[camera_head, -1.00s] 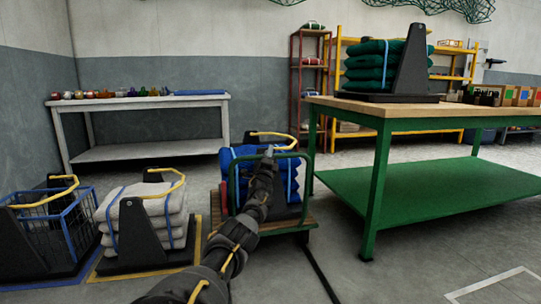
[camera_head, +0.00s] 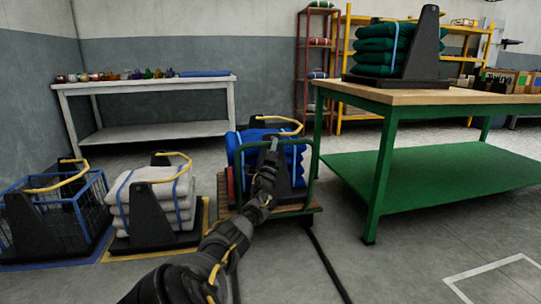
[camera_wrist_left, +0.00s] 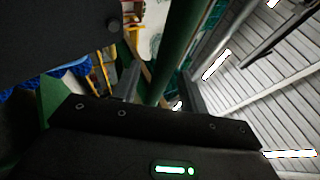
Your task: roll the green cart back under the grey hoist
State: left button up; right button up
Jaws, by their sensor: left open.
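The green cart has a wooden deck (camera_head: 292,210) and a green tube handle (camera_head: 309,180) on its near side. It carries a blue folded bundle (camera_head: 246,158) in a black cradle with a yellow bar. My left gripper (camera_head: 272,147) is at the top of the handle. In the left wrist view a green tube (camera_wrist_left: 178,52) runs between the spread fingers of my left gripper (camera_wrist_left: 160,92); I cannot tell whether they touch it. My arm hides part of the cart. I cannot make out a grey hoist. My right gripper is out of view.
A white folded stack (camera_head: 160,205) in a black cradle stands left of the cart, with a blue wire basket (camera_head: 92,205) beyond it. A green table (camera_head: 376,190) stands close on the right. A white bench (camera_head: 150,133) is behind. The floor at front right is clear.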

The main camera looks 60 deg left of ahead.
pick_arm(q)
jog(key=p+v, duration=0.3)
jog(key=v, duration=0.3)
jog(key=shift+s+d+f, duration=0.1)
jog(key=shift+s+d, duration=0.05)
dwell(0.5)
